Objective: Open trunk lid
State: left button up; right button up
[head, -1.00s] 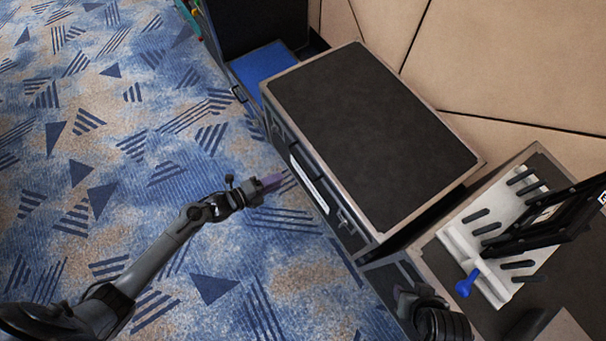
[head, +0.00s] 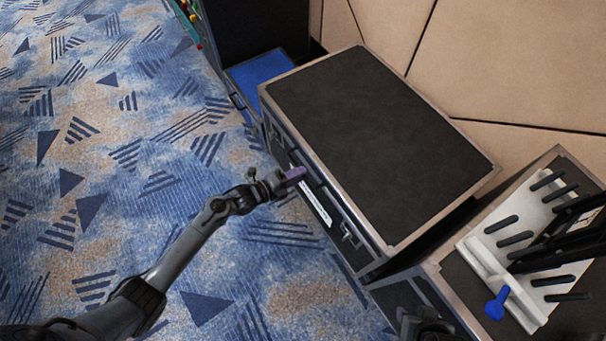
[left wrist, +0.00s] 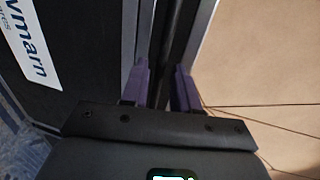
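The trunk (head: 375,140) is a black case with metal edging. Its flat lid is down. My left gripper (head: 297,174) is at the trunk's upper front edge in the head view, close to or touching it. In the left wrist view the two purple fingers (left wrist: 160,90) stand apart, with a dark strip between them along the metal edging. The gripper looks open, and I cannot tell whether either finger touches the trunk. A white label (left wrist: 20,42) shows on the front panel.
A second case (head: 440,275) stands at the right, bearing a white slotted board (head: 490,260) with black bars and a blue knob (head: 497,304). A blue-topped case (head: 262,72) stands beyond the trunk. A beige wall (head: 500,60) is behind. The carpet at left is clear.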

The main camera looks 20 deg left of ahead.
pick_arm(q)
jog(key=shift+b+x, duration=0.3)
jog(key=shift+x, duration=0.9)
grip_shut()
